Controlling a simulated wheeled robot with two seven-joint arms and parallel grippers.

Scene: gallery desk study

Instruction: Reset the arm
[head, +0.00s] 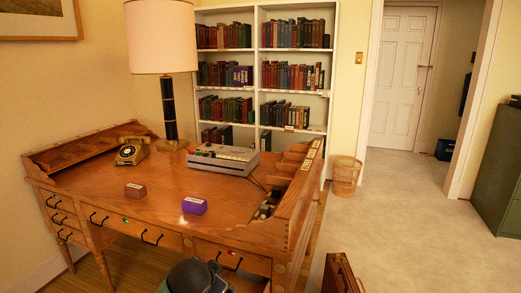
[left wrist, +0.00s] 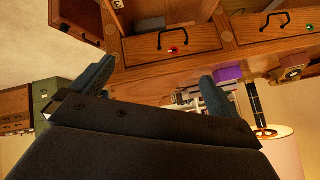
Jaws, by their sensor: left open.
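My left gripper (left wrist: 157,72) shows in the left wrist view, with its two blue-grey fingers spread wide apart and nothing between them. That view is turned over, with the desk's drawer fronts at the top and the lamp at the lower right. The gripper's fingers are in front of the wooden desk (left wrist: 145,75), and no contact is visible. In the head view a dark rounded part of my arm (head: 195,277) shows at the bottom, before the desk's front; the fingers cannot be made out there. My right gripper is in neither view.
A wooden case (head: 340,275) is at the bottom. A basket (head: 346,175) stands right of the bookcase (head: 262,12). Carpet at right is clear.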

